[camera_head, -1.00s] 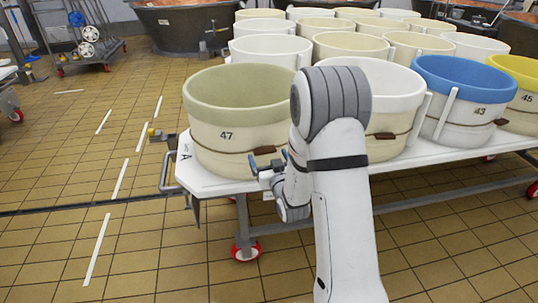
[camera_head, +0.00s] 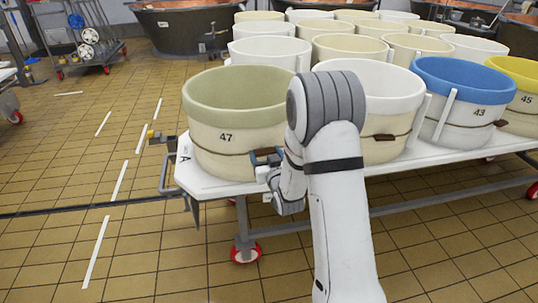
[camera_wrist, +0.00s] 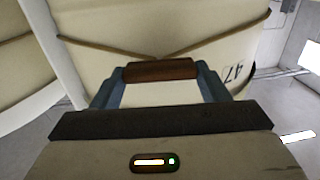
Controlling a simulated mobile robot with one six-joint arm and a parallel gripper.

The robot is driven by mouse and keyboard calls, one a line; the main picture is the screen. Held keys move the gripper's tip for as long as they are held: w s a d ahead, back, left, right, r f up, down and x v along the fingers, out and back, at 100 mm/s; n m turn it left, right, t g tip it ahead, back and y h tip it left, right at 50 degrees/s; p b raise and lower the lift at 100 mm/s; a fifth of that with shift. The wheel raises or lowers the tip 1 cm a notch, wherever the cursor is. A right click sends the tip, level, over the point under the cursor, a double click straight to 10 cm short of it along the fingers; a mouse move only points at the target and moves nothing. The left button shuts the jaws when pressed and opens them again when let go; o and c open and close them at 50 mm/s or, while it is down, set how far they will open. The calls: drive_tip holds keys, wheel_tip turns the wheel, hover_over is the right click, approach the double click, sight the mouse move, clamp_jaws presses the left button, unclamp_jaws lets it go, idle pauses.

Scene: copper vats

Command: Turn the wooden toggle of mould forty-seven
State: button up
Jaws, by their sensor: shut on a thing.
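Mould 47 (camera_head: 225,160) is a cream tub with a green rim band, at the near left corner of the white table. A cord runs round its lower side, and its number also shows in the wrist view (camera_wrist: 234,71). The brown wooden toggle (camera_wrist: 160,70) sits on that cord, lying level across the wrist view. My gripper (camera_wrist: 160,76) is shut on the toggle, with one blue finger at each end of it. In the head view my gripper (camera_head: 266,160) is against the front of mould 47, and the toggle is mostly hidden there.
A white-rimmed mould (camera_head: 390,95) stands to the right, partly behind my arm, then blue mould 43 (camera_head: 462,85) and yellow mould 45 (camera_head: 528,80). The wheeled table's edge (camera_head: 440,156) runs below. Tiled floor at left is open.

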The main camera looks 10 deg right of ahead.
drive_tip(key=shift+c, duration=0.6)
drive_tip(key=shift+d, duration=0.35)
drive_tip(key=shift+a, duration=0.35)
drive_tip(key=shift+f+m+b, duration=0.15)
drive_tip(key=shift+m+b, duration=0.65)
drive_tip(key=shift+b, duration=0.15)
drive_tip(key=m+b, duration=0.4)
drive_tip(key=m, duration=0.4)
drive_tip(key=m+b, duration=0.4)
drive_tip(key=m, duration=0.4)
drive_tip(key=shift+d+f, duration=0.1)
drive_tip(key=shift+d, duration=0.1)
drive_tip(key=shift+m+b, duration=0.3)
drive_tip(key=o, duration=1)
drive_tip(key=shift+c, duration=0.2)
